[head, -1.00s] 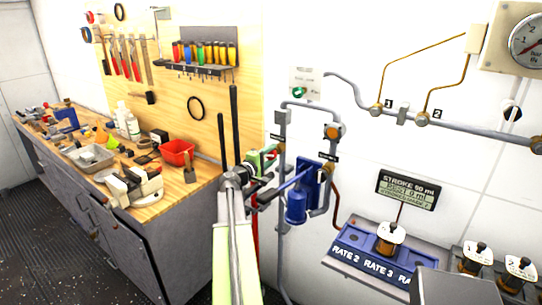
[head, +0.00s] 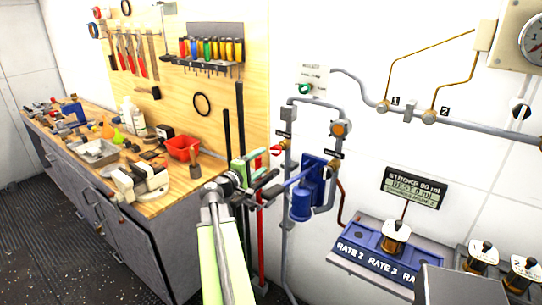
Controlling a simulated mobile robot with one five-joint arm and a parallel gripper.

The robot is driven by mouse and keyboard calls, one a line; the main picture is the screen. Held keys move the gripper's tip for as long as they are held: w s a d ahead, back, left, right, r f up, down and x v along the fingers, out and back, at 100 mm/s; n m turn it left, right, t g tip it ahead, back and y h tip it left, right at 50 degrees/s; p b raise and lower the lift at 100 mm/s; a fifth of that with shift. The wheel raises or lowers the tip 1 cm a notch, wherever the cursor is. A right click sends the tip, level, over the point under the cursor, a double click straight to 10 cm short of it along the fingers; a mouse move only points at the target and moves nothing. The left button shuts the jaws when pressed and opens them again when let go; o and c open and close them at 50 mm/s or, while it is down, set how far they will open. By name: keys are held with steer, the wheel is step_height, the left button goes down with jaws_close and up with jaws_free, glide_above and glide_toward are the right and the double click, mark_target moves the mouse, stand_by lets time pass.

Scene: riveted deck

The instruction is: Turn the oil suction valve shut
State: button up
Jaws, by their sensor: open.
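My gripper (head: 268,183) reaches up from the bottom middle of the head view, its jaws apart and empty as far as I can see. A small valve with a red handle (head: 277,150) sits on the left vertical pipe, just above and right of my gripper, apart from it in the picture. A black label above it is too small to read. A second label (head: 334,155) hangs by the right pipe, next to a brass fitting. I cannot tell which is the oil suction valve. A blue pump (head: 301,204) with a blue lever stands between the pipes, right of my gripper.
A workbench (head: 188,195) with tools and a red bin (head: 183,148) stands on the left. Dark upright rods and a red pole (head: 261,235) stand close behind my arm. A blue rate panel (head: 372,252) lies at lower right.

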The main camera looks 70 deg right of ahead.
mark_target(274, 152)
steer(key=v, duration=0.6)
steer(key=shift+a, duration=0.4)
steer(key=shift+w, duration=0.1)
steer(key=s+d+n, duration=0.1)
steer(key=d+n, duration=0.4)
steer(key=n, duration=0.1)
steer(key=s+d+n, duration=0.1)
steer(key=d+n, duration=0.4)
steer(key=n, duration=0.1)
steer(key=s+d+n, duration=0.2)
steer(key=d+n, duration=0.4)
